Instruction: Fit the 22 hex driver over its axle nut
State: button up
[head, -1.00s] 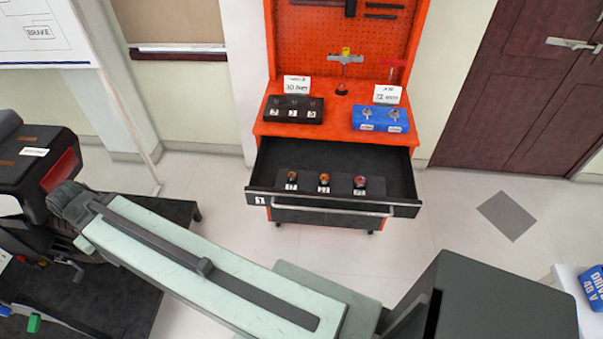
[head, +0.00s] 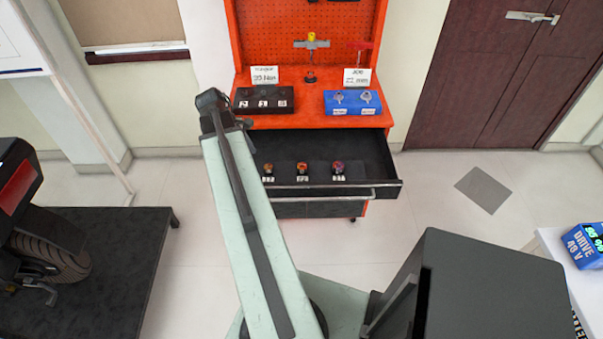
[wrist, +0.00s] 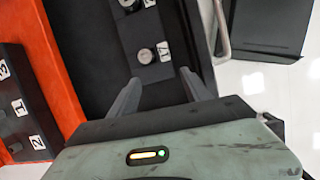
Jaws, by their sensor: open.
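Three drivers stand in a row in the open drawer (head: 375,170), each with a small white tag: left (head: 268,169), middle (head: 302,168) and right (head: 338,167). The head view tags are too small to read surely, so I cannot tell which driver is the 22. In the wrist view, a round grey driver top (wrist: 145,56) sits beside a tag reading 17. My gripper (wrist: 157,83) is open and empty, its fingers pointing toward that driver, apart from it. In the head view my arm hides the gripper's fingers. I cannot make out the axle nut on the wheel (head: 62,265) at left.
The orange cabinet top (head: 309,119) holds a black block (head: 263,106) with numbered tags, a blue block (head: 353,110) with silver pieces, signs and a T-shaped tool (head: 311,44). The drawer front and handle (head: 330,197) stick out.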

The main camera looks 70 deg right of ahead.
jog(key=g, duration=0.1)
send_near(300, 164)
jog(key=s, duration=0.1)
jog(key=f+b, duration=0.1)
jog(key=s+f+b, duration=0.1)
jog(key=f, duration=0.1)
jog(key=shift+a+n+b, duration=0.15)
jog(key=shift+n+b, duration=0.25)
jog(key=b+x, duration=0.5)
jog(key=shift+f, duration=0.4)
jog(key=shift+r, duration=0.2)
grip_shut()
